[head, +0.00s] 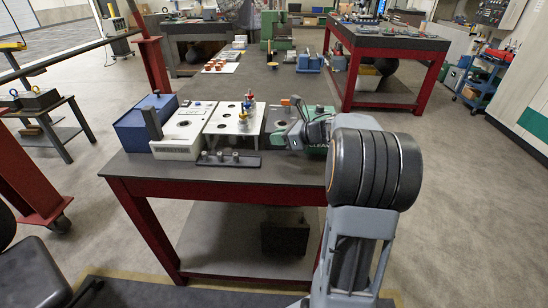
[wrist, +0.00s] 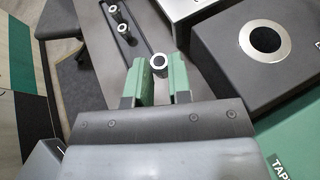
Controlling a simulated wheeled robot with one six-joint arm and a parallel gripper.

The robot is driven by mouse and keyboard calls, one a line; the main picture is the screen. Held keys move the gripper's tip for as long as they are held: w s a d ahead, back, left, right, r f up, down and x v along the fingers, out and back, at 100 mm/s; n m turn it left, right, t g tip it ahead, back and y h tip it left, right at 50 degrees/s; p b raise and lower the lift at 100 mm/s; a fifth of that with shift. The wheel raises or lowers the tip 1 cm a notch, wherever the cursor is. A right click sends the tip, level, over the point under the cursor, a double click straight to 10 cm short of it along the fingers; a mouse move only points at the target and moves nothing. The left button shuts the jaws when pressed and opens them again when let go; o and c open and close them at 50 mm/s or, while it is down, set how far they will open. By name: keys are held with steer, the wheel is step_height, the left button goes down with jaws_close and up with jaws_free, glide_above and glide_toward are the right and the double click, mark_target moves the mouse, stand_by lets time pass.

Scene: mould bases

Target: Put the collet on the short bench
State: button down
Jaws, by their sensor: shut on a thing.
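The collet (wrist: 159,62) is a small bright steel ring-ended cylinder, seen end-on in the wrist view. My gripper (wrist: 161,80) is shut on it, with one green finger on each side. The collet is at the fingertips, close to the end of a dark rack (wrist: 140,35). I cannot tell whether it is clear of the rack. Similar steel pieces (wrist: 122,28) stand in the rack. In the head view the rack (head: 250,163) lies at the bench's front edge; my arm hides the fingertips. A low bench (head: 68,130) stands at the left; I cannot tell whether it is the short bench.
The dark-topped red bench (head: 165,171) carries a blue box (head: 143,122), a white presetter (head: 183,130), a white plate with coloured parts (head: 233,119) and a dark box with a round hole (wrist: 262,42). Another red bench (head: 395,40) stands at the back right. Grey floor separates the benches.

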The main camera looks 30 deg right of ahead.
mark_target(274, 165)
steer(key=shift+s+a+f, duration=0.25)
steer(key=shift+a+f, duration=0.25)
steer(key=shift+f, duration=0.1)
steer(key=shift+s+a+f, duration=0.2)
steer(key=shift+a+f, duration=0.25)
steer(key=shift+f, duration=0.15)
steer(key=f, duration=0.3)
steer(key=shift+s+a, duration=0.15)
steer(key=shift+a, duration=0.05)
steer(key=shift+f, duration=0.3)
steer(key=shift+f+b, duration=0.25)
steer(key=shift+b, duration=0.15)
steer(key=c, duration=1)
jaws_free()
steer(key=shift+r, duration=0.1)
steer(key=shift+c, duration=0.2)
